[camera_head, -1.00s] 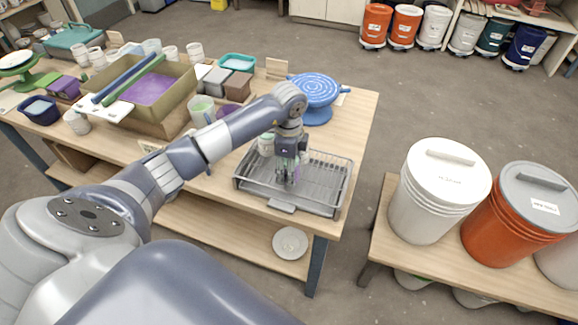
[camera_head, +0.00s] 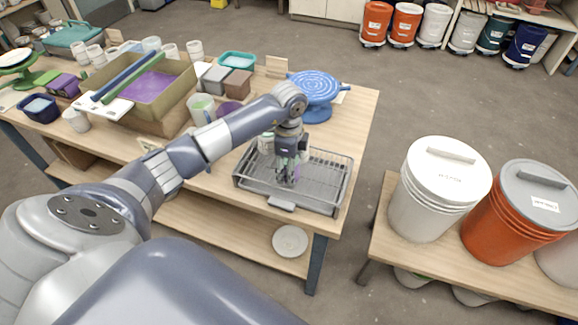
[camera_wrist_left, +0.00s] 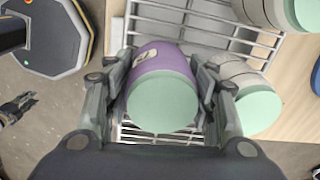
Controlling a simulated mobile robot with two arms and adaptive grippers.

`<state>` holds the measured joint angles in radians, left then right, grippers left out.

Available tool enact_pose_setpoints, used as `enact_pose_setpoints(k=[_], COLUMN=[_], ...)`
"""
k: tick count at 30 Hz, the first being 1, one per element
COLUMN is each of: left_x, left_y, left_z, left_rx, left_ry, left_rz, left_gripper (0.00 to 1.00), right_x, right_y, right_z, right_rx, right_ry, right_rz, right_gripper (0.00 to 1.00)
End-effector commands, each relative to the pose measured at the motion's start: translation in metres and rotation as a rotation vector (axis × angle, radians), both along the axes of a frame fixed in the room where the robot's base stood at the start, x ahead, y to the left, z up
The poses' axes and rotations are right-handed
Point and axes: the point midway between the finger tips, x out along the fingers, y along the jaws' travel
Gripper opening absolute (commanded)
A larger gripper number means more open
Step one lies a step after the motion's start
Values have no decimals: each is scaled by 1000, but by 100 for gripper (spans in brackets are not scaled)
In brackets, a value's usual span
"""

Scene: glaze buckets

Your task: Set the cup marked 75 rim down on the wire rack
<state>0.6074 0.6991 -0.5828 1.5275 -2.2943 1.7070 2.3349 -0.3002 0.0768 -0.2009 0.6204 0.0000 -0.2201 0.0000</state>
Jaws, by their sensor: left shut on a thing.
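The purple cup (camera_wrist_left: 160,88) with a mint-green base is between the fingers of my left gripper (camera_wrist_left: 163,100) in the left wrist view. Its base faces the wrist camera, so it is rim down. A pale label with a dark mark shows on its side; I cannot read the number surely. In the head view my left gripper (camera_head: 287,172) is over the wire rack (camera_head: 325,178), its fingers hiding most of the cup. I cannot tell whether the rim touches the wires. What looks like my right gripper (camera_wrist_left: 18,107) shows small at the wrist view's left edge.
Pale cups with mint bases (camera_wrist_left: 258,108) stand close on the right in the wrist view; one (camera_head: 266,143) shows at the rack's back left. A blue banding wheel (camera_head: 317,88) stands behind the rack. Clear rack wires lie to the right. The table's front edge is near.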

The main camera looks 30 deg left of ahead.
Motion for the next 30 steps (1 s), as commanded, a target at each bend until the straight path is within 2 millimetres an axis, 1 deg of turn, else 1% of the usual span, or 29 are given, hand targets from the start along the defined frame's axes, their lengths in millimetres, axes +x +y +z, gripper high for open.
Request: enact_pose_setpoints(k=[19, 20, 21, 23, 30], left_x=[0, 0, 0, 0, 0], left_y=[0, 0, 0, 0, 0], left_z=[-5, -5, -5, -5, -5], left_rx=[0, 0, 0, 0, 0], left_ry=[-1, -1, -1, -1, -1], left_rz=[0, 0, 0, 0, 0], left_gripper=[18, 54, 63, 75, 75], right_x=[0, 0, 0, 0, 0], right_y=[-4, -4, -4, -4, -4], right_z=[-3, -3, -3, -3, -3], right_rx=[-4, -4, -5, -5, -5], right_ry=[0, 0, 0, 0, 0], right_rz=[1, 1, 1, 1, 1], right_gripper=[31, 31, 31, 31, 31])
